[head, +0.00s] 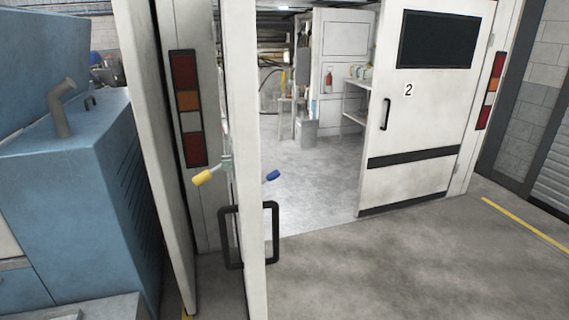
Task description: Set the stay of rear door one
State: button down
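A white door leaf (246,110) stands open and almost edge-on left of the doorway; it carries no number I can see, and I take it for rear door one. Black bar handles (273,235) show on both sides of it. A lever with a yellow grip (203,177) sticks out to its left from a small grey-green bracket (226,163). A blue grip (272,176) sticks out to its right. I cannot tell which of these belongs to the stay. My gripper is not in view.
Door 2 (420,120), white with a dark window, stands right of the doorway. Inside are shelves (355,95) and a red extinguisher (329,79). A blue machine (75,190) with a bent pipe crowds the left. The floor (400,270) at front right is clear.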

aim_at(274, 175)
jog(key=z, duration=0.6)
jog(key=i, duration=2.8)
jog(key=u, duration=0.7)
